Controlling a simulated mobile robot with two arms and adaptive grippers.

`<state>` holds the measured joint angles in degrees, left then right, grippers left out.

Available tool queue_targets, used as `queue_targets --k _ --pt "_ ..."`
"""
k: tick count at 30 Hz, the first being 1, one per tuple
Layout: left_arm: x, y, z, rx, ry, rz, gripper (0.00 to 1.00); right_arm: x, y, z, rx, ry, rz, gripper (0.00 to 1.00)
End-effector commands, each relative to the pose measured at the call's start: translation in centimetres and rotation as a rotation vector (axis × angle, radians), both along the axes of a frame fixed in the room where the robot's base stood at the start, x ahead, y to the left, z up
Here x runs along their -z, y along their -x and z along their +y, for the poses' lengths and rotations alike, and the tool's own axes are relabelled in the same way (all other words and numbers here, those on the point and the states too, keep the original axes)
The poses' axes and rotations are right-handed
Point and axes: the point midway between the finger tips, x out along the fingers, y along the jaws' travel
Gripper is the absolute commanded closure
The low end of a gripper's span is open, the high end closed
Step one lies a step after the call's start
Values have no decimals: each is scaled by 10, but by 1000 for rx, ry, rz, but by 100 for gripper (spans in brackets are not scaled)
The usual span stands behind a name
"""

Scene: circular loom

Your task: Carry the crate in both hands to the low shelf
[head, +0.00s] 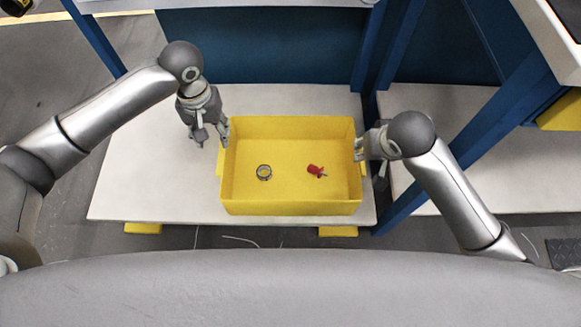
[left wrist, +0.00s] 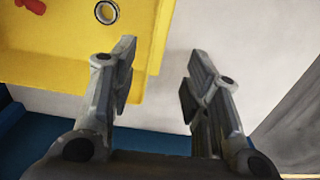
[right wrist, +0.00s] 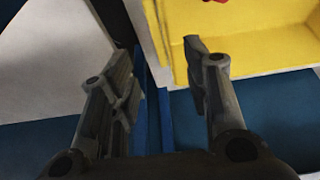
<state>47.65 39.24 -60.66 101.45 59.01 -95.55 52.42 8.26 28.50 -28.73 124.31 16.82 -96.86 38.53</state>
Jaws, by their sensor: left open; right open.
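The yellow crate (head: 290,207) rests on a low white shelf (head: 130,190). A metal ring (head: 264,172) and a small red item (head: 316,170) lie inside it. My left gripper (head: 212,140) is open at the crate's left side, near its far left corner. In the left wrist view, one finger of the gripper (left wrist: 155,75) overlaps the crate (left wrist: 60,50) and the other is over the white surface. My right gripper (head: 358,150) is open at the crate's right wall. In the right wrist view, one finger of the gripper (right wrist: 165,75) overlaps the crate (right wrist: 250,55). Contact cannot be told.
Blue posts (head: 372,45) rise behind and to the right of the white shelf. A blue panel (head: 260,45) stands behind it. Another white shelf (head: 480,190) lies to the right. Bare shelf shows left of the crate.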

Motion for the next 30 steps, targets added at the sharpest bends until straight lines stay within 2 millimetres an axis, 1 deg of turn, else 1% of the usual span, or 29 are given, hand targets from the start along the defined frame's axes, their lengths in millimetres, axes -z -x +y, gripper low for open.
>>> queue_targets --k 5,8,15,21,25,30 --pt "5 0 -1 1 1 0 56 5 -2 0 0 0 1 56" --pt "16 0 -1 2 0 1 56 15 -6 0 1 1 2 56" --pt "60 1 0 1 -1 1 56 55 -22 0 0 1 3 56" --pt "89 0 -1 2 0 0 56 83 -34 0 0 1 1 56" --pt "101 0 -1 1 1 -1 56 93 -39 0 0 0 0 56" --pt "108 0 -1 2 1 -2 56 99 -41 1 -1 -1 -1 56"
